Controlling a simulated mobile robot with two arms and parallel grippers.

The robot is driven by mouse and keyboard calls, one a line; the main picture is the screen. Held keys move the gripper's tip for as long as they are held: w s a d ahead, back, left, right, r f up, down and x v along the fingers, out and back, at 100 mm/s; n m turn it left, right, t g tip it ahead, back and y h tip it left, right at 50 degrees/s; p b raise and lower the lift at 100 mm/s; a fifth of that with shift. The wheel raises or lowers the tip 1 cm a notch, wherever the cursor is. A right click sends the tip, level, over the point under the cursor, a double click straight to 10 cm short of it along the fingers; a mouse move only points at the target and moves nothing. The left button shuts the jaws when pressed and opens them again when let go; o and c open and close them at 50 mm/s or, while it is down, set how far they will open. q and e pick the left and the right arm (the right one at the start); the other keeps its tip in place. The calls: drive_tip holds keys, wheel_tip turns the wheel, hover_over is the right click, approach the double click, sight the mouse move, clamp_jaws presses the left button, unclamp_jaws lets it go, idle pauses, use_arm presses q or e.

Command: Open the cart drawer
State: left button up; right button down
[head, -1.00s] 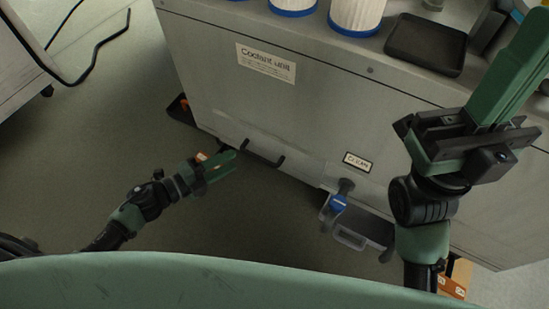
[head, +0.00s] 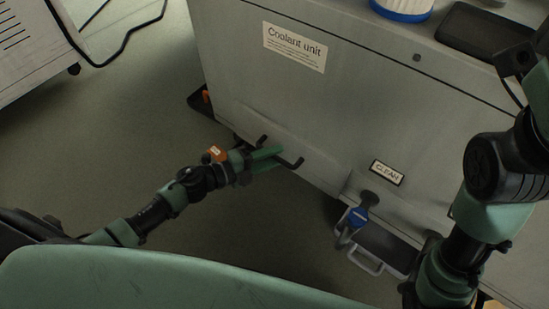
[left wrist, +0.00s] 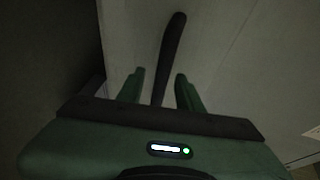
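The cart is the grey unit (head: 275,85) labelled "Coolant unit". A black bar handle (head: 297,163) is on its lower front; it also shows in the left wrist view (left wrist: 173,45). I see no open gap at the handle's panel. My left gripper (head: 270,156) is at this handle, open. In the left wrist view the bar runs between its two green fingers (left wrist: 159,84), with space on both sides, so it is not clamped.
A black tray (head: 487,30) and a white-and-blue filter (head: 403,10) are on top. Floor at left is clear.

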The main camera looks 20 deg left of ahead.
use_arm(q)
drive_tip(key=shift+w+d, duration=0.25)
drive_tip(key=shift+w, duration=0.05)
clamp_jaws()
drive_tip(key=shift+f, duration=0.1)
idle(1.2)
